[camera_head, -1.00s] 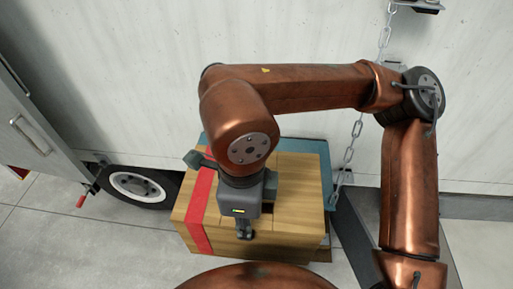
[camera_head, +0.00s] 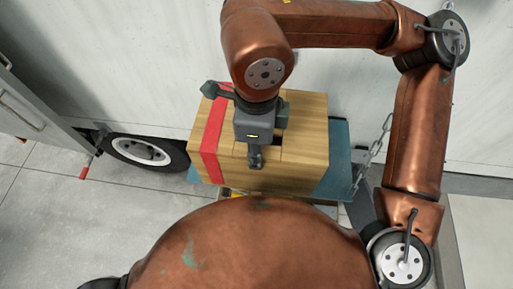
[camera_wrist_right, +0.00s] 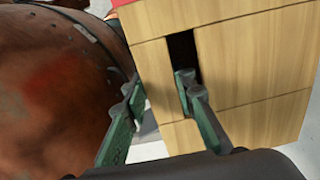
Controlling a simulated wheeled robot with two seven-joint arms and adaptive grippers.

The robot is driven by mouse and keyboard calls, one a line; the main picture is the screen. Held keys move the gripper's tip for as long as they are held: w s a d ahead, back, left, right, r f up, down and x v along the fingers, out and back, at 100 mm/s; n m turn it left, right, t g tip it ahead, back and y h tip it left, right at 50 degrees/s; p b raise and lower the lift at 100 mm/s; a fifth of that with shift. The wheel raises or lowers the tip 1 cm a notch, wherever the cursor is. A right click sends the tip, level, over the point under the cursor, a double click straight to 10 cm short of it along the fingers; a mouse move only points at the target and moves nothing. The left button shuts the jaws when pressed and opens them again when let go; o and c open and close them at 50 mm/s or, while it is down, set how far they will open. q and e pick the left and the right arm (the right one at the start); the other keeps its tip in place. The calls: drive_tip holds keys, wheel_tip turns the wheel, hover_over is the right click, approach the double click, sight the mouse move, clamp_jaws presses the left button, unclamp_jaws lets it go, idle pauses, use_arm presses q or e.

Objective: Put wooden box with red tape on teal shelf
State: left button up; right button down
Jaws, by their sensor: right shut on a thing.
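The wooden box (camera_head: 300,125) has a red tape band (camera_head: 213,140) near its left end. My right gripper (camera_head: 256,155) is shut on the box at its near upper edge. In the right wrist view, one finger of the gripper (camera_wrist_right: 160,88) reaches into the dark slot in the wooden box (camera_wrist_right: 240,50) and the other is outside the wall. The teal shelf (camera_head: 340,158) shows under and beside the box, at the right and at the lower left. I cannot tell whether the box touches it. My left gripper is not in view.
A pale truck wall (camera_head: 130,60) rises behind the box. A chain (camera_head: 380,140) hangs at the shelf's right side. A wheel (camera_head: 140,150) and an open grey door panel (camera_head: 35,110) are at the left. Grey floor (camera_head: 60,215) is clear at the lower left.

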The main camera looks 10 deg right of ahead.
drive_tip(key=w+d+f+p, duration=0.1)
drive_tip(key=w+d+f, duration=0.1)
drive_tip(key=w+f, duration=0.1)
drive_tip(key=w+d+f+p, duration=0.2)
drive_tip(key=w+f, duration=0.1)
drive_tip(key=f, duration=0.1)
drive_tip(key=w+d+f+p, duration=0.2)
drive_tip(key=w+f, duration=0.1)
drive_tip(key=f, duration=0.1)
drive_tip(key=shift+w+d+f, duration=0.2)
drive_tip(key=shift+s, duration=0.1)
drive_tip(key=c, duration=2)
unclamp_jaws()
drive_tip(key=shift+f, duration=0.2)
drive_tip(key=o, duration=0.4)
drive_tip(key=shift+s, duration=0.1)
drive_tip(key=shift+r+b, duration=0.3)
drive_tip(key=shift+r, duration=0.3)
wheel_tip(320, 180, up, 11)
drive_tip(key=shift+f+b, duration=0.1)
drive_tip(key=shift+b, duration=1)
